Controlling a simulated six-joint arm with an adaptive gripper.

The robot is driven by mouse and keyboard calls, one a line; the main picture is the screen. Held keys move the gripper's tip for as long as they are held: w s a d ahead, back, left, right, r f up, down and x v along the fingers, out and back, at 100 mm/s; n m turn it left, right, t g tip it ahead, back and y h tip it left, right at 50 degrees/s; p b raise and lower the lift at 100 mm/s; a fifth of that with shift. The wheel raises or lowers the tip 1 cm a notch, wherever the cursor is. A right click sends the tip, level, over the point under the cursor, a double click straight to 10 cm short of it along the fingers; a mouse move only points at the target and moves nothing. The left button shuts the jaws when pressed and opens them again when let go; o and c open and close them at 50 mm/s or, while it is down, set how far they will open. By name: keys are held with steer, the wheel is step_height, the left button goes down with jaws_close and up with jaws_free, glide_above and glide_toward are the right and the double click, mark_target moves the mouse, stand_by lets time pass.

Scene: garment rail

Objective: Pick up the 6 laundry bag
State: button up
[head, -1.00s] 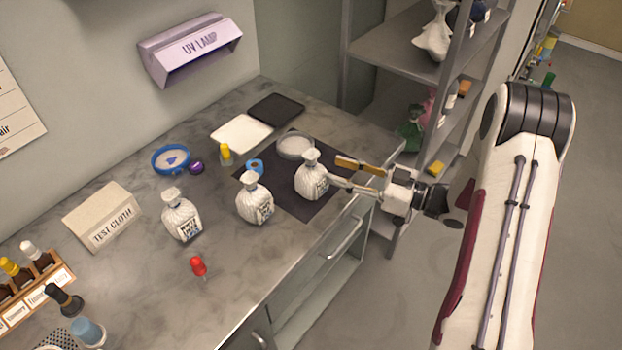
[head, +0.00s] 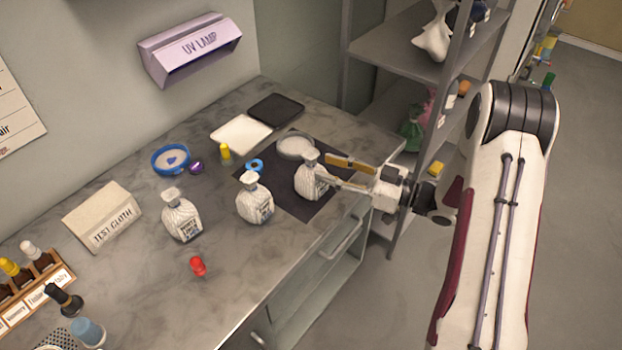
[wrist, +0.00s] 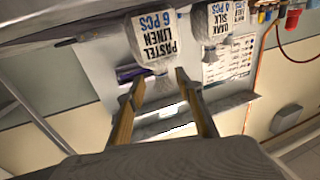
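Three white laundry bags with tied necks stand on the grey counter: a left bag (head: 182,218), a middle bag (head: 254,201) and a right bag (head: 308,181). My gripper (head: 322,167) is beside the right bag, its two fingers apart and reaching to the bag's neck and side. In the wrist view, a bag labelled "PASTEL LINEN 6 PCS" (wrist: 158,38) appears upside down just ahead of the open fingertips (wrist: 159,76). Another bag, labelled "DARK SILK 4 PCS" (wrist: 226,38), is to its right. I cannot tell whether a finger touches the bag.
The right bag stands on a dark mat (head: 290,205) near a round clear dish (head: 296,146). A grey shelf rack (head: 385,45) stands behind my arm.

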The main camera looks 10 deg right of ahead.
mark_target(312, 161)
steer(key=shift+r+x, duration=0.2)
steer(key=shift+x, duration=1.1)
steer(key=shift+r+x, duration=0.2)
steer(key=shift+x, duration=1.15)
jaws_close()
